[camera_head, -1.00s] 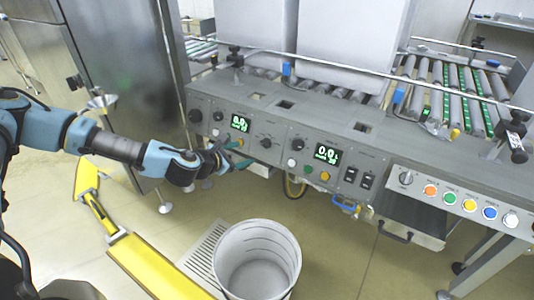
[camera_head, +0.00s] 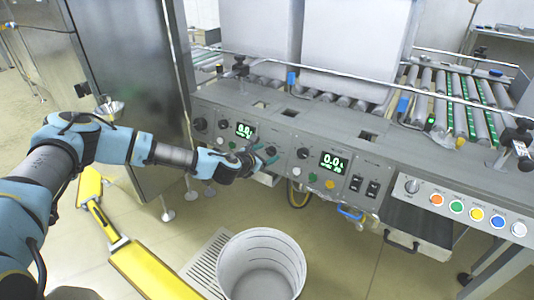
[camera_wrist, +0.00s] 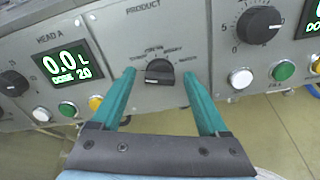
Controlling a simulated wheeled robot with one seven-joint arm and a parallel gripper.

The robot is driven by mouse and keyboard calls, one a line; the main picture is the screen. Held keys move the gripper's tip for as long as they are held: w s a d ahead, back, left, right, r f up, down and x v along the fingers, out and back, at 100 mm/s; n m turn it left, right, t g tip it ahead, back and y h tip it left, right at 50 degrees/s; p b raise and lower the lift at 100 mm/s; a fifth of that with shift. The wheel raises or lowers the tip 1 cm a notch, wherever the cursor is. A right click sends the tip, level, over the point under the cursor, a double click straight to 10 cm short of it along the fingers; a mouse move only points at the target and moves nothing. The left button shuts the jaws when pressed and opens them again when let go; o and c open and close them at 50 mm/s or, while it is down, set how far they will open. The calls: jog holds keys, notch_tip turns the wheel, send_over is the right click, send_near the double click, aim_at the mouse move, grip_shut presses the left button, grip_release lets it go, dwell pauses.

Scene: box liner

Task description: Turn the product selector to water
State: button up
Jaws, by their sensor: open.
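The product selector is a black rotary knob (camera_wrist: 160,78) on a grey panel marked PRODUCT in the wrist view. Small labels arc above it; they are blurred, and the right-hand one looks like WATER. Which label the knob points to I cannot tell. My gripper (camera_wrist: 159,73) is open, with one teal finger on each side of the knob. Gaps show between the fingers and the knob, and nothing is held. In the head view, my gripper (camera_head: 266,156) reaches the panel front at the knob (camera_head: 272,151), which its fingers partly cover.
The HEAD A display (camera_wrist: 68,67) and its buttons lie left of the selector. A larger dial (camera_wrist: 258,25) and a green button (camera_wrist: 284,70) lie right. In the head view, a white bin (camera_head: 262,265) stands below the panel, and a yellow floor rail (camera_head: 150,270) runs left of it.

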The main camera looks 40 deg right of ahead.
jog(key=shift+d+f, duration=0.1)
jog(key=shift+d, duration=0.1)
grip_shut()
dwell(0.6)
